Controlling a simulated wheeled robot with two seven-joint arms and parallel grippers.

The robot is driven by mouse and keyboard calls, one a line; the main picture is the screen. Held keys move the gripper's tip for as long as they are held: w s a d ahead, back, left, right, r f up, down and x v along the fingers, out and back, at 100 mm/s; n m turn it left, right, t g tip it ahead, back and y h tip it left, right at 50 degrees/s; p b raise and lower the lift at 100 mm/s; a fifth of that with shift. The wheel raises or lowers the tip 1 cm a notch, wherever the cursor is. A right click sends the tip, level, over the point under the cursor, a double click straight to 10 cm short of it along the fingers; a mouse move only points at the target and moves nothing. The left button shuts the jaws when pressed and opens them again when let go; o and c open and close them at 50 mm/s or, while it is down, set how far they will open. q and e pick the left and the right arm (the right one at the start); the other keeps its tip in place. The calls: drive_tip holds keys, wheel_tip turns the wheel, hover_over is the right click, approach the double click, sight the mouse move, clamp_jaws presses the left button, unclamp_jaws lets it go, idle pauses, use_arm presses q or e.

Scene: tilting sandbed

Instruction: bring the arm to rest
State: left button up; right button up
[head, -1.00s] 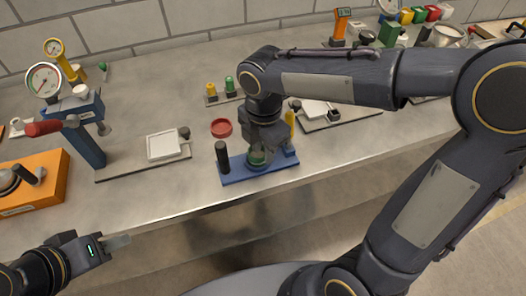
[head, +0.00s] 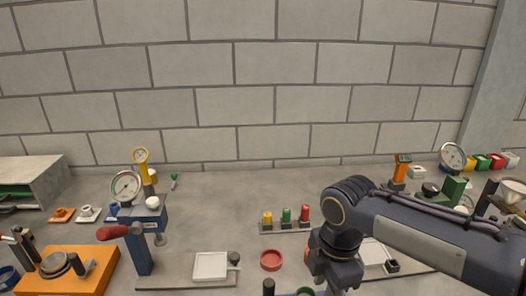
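My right arm (head: 420,232) reaches in from the right over the bench. My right gripper (head: 334,280) hangs pointing down at the bottom of the head view, just right of the green part on a blue base (head: 304,292). Its fingertips are too small and dark to tell whether they are open or shut. The blue base is mostly cut off by the lower edge. My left gripper is out of view.
A red dish (head: 271,260) lies left of my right gripper. Yellow, green and red bottles stand on a small rack (head: 285,227) behind it. A white scale plate (head: 211,266), a blue gauge press (head: 137,252) and an orange device (head: 68,275) stand left.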

drive_tip(key=s+d+f+m+t+y, duration=0.1)
drive_tip(key=s+d+m+t, duration=0.1)
drive_tip(key=s+m, duration=0.4)
drive_tip(key=s+d+f+m+t+y, duration=0.2)
drive_tip(key=s+m, duration=0.5)
drive_tip(key=m, duration=0.9)
drive_tip(key=d+t, duration=0.1)
drive_tip(key=d, duration=0.1)
drive_tip(key=shift+d+f, duration=0.3)
drive_tip(key=shift+d, duration=0.1)
